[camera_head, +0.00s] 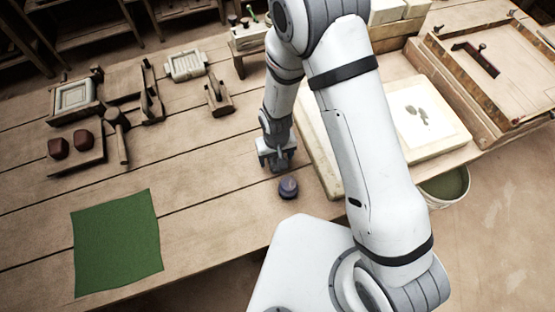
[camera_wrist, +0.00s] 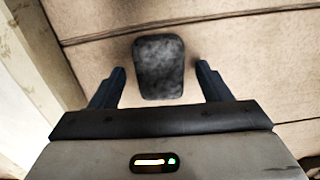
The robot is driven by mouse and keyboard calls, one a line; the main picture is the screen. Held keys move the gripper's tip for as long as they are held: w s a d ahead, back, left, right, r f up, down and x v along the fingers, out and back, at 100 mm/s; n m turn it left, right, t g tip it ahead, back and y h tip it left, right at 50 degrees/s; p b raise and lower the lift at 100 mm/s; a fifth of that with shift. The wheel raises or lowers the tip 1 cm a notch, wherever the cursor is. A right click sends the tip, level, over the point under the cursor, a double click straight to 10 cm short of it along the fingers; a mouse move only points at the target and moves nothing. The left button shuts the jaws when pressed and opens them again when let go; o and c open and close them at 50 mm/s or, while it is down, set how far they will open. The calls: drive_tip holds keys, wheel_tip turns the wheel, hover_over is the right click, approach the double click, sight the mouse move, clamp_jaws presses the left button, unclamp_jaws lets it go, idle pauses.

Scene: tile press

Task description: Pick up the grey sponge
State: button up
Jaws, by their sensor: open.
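The grey sponge (camera_wrist: 158,67) is a dark, mottled block with rounded corners lying on the wooden table. In the wrist view it lies between the lines of my two fingers, with a gap on each side. In the head view a small dark purplish-grey lump (camera_head: 288,188), which appears to be the sponge, lies just on the near side of my gripper (camera_head: 277,164). My gripper is open and empty, pointing down over the table; its fingers also show in the wrist view (camera_wrist: 160,72). I cannot tell its exact height.
A pale slab (camera_head: 452,137) lies right of my gripper, partly behind my arm. A bucket (camera_head: 446,187) stands beyond the table edge. A green cloth (camera_head: 116,243) lies at the left front. Wooden tools and a hammer (camera_head: 117,135) lie at the back left.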

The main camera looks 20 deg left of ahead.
sight(276, 158)
drive_tip(key=c, duration=1.1)
drive_tip(key=shift+o, duration=0.2)
wheel_tip(276, 158, up, 10)
drive_tip(key=b, duration=0.1)
